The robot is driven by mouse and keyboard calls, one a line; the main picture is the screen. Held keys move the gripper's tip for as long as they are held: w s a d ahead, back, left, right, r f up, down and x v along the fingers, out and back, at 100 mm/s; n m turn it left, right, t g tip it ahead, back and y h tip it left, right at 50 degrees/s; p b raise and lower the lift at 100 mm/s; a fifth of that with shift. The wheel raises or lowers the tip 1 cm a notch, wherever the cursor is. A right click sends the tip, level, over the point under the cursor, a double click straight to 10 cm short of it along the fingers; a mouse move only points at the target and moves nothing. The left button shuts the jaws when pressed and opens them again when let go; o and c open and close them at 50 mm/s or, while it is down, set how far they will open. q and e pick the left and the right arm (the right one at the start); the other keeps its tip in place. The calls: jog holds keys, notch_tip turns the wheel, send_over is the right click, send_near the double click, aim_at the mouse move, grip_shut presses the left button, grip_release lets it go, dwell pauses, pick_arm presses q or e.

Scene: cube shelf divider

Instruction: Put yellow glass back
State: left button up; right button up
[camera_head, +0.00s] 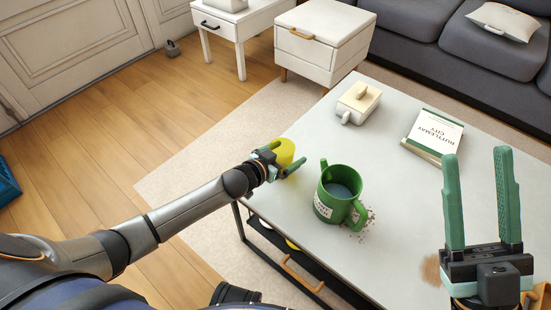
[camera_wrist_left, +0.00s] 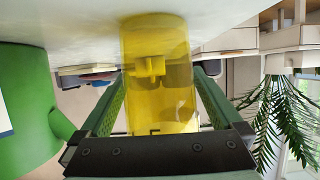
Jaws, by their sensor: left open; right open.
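The yellow glass (camera_head: 285,150) stands at the left edge of the coffee table (camera_head: 395,200). My left gripper (camera_head: 279,163) is open at the glass, with its fingers on either side of it. In the left wrist view the see-through yellow glass (camera_wrist_left: 158,70) fills the space between the two green fingers; whether they touch it I cannot tell. That view appears upside down, with the tabletop above. My right gripper (camera_head: 477,160) is open and empty over the right part of the table, its fingers pointing up in the picture.
A green mug (camera_head: 329,200) with dark contents stands on the table close to the left gripper, with brown crumbs beside it. A cream lidded dish (camera_head: 359,102) and a book (camera_head: 436,134) lie farther back. A lower shelf (camera_head: 300,265) with objects shows under the table edge.

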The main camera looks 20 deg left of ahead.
pick_arm(q)
jog(key=p+v, duration=0.4)
jog(key=v, duration=0.6)
jog(key=shift+s+r, duration=0.1)
jog(key=s+d+r+m+t+h, duration=0.2)
jog(key=s+d+r, duration=0.15)
jog(key=r, duration=0.45)
jog(key=s+d+r+m+t+h, duration=0.1)
jog(key=s+d+r+t+h, duration=0.2)
jog(key=r, duration=0.6)
jog(key=s+r+m+t+h, duration=0.2)
jog(key=s+r, duration=0.3)
jog(key=r, duration=0.6)
jog(key=s+r+m+t+h, duration=0.2)
jog(key=s+r, duration=0.3)
jog(key=r, duration=0.6)
jog(key=shift+s+r+m+h+p, duration=0.2)
jog(key=shift+s+m+h+p, duration=0.1)
jog(key=shift+m+h, duration=0.5)
pick_arm(e)
jog(key=shift+n, duration=0.3)
jog(key=r, duration=0.5)
jog(key=shift+s+d+r, duration=0.1)
jog(key=shift+d, duration=0.2)
